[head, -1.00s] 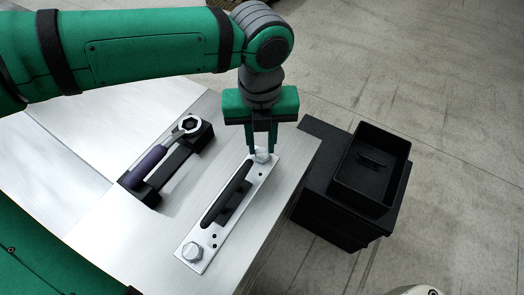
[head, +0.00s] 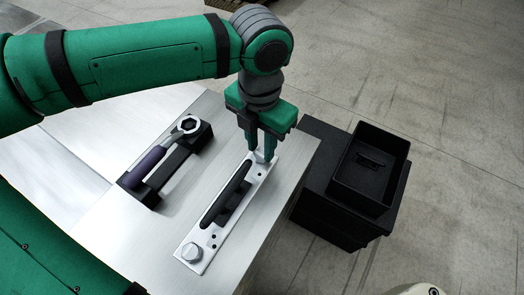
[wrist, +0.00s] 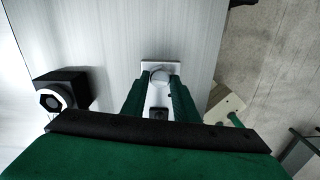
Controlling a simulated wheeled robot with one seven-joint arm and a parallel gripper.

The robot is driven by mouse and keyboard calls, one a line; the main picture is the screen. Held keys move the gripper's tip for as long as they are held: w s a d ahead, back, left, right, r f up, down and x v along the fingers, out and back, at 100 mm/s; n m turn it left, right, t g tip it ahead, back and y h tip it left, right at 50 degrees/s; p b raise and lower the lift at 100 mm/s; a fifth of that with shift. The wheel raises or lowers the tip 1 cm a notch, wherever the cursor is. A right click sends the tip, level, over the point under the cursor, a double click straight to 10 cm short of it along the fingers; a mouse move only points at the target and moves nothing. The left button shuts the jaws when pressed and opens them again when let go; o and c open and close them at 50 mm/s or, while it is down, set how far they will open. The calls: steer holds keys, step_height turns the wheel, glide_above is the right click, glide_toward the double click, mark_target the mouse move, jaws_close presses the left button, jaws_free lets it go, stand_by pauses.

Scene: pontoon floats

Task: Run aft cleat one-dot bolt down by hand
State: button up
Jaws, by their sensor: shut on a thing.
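The cleat is a pale metal plate (head: 205,262) with a dark bar (head: 228,196) along it, lying on the silver bench top. My gripper (head: 262,157) is shut on the bolt (wrist: 160,77) at the plate's far end, beside a single dark dot. Its fingers point down and hide much of that bolt in the head view. The wrist view shows the round bolt head between the fingertips. How far the bolt sits in its hole cannot be told. A second bolt (head: 191,252) with a hex head stands at the near end, beside two dots.
A wrench with a purple handle (head: 145,166) lies on a black holder (head: 153,196) left of the cleat. A black open tray (head: 342,186) with small dark items stands on a black stand (head: 316,208) to the right, off the bench. Bench surface between holder and cleat is clear.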

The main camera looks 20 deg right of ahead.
mark_target(258, 152)
steer(key=shift+o, duration=0.3)
steer(key=m, duration=0.1)
steer(key=a+m, duration=0.1)
steer(key=m, duration=0.1)
steer(key=shift+w+f, duration=0.1)
steer(key=shift+w, duration=0.1)
steer(key=shift+d+m, duration=0.15)
steer(key=shift+m, duration=0.65)
steer(key=shift+c, duration=0.3)
steer(key=shift+w, duration=0.1)
steer(key=shift+d+m, duration=0.1)
steer(key=shift+m, duration=0.9)
steer(key=m, duration=0.7)
steer(key=o, duration=0.7)
steer(key=shift+m, duration=0.4)
steer(key=shift+o, duration=0.8)
steer(key=shift+r, duration=3.05)
